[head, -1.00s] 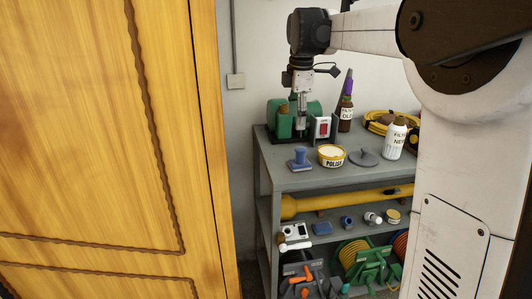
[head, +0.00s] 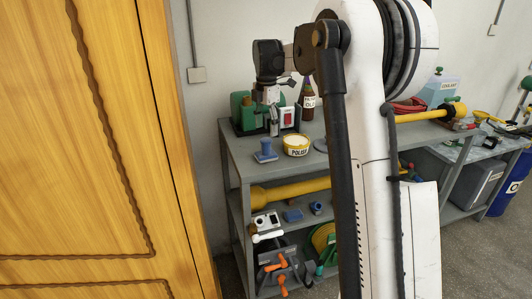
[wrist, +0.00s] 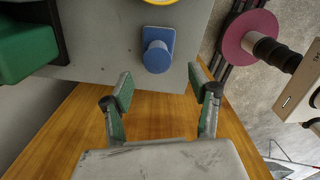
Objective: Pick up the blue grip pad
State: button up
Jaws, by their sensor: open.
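The blue grip pad (head: 265,151), a flat base with a round upright knob, stands on the top shelf of the grey bench near its front left edge. In the wrist view the blue grip pad (wrist: 157,50) lies just beyond my fingertips, roughly centred between them, with its knob towards me. My gripper (wrist: 161,86) is open and empty, its two green-padded fingers apart from the pad. In the head view my gripper (head: 273,128) hangs behind the pad, in front of the green machine; its fingertips are hard to make out.
A yellow polish tin (head: 296,145) stands right beside the pad. The green bench grinder (head: 242,112) and a dark bottle (head: 308,103) stand behind. A wooden door (head: 85,150) is at the left. The lower shelf holds a yellow tube (head: 285,192) and another flat blue block (head: 292,216).

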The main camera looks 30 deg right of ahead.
aim_at(266, 140)
jog(key=shift+w+d+f+p, duration=0.1)
jog(key=shift+w+f+p, duration=0.1)
jog(key=shift+f, duration=1.35)
jog(key=shift+w+f+p, duration=0.1)
jog(key=shift+f+p, duration=0.1)
jog(key=shift+f, duration=1.35)
jog(key=shift+s, duration=0.1)
grip_shut()
jog(key=shift+r, duration=0.15)
notch_tip(266, 140, up, 4)
jog(key=shift+f+b, duration=0.1)
jog(key=shift+b, duration=0.2)
jog(key=s+a+r+b, duration=0.1)
jog(key=s+a+r, duration=0.2)
jog(key=a+r, duration=0.4)
jog(key=a, duration=0.4)
jog(key=shift+a, duration=0.15)
jog(key=c, duration=0.8)
grip_release()
jog(key=c, duration=0.4)
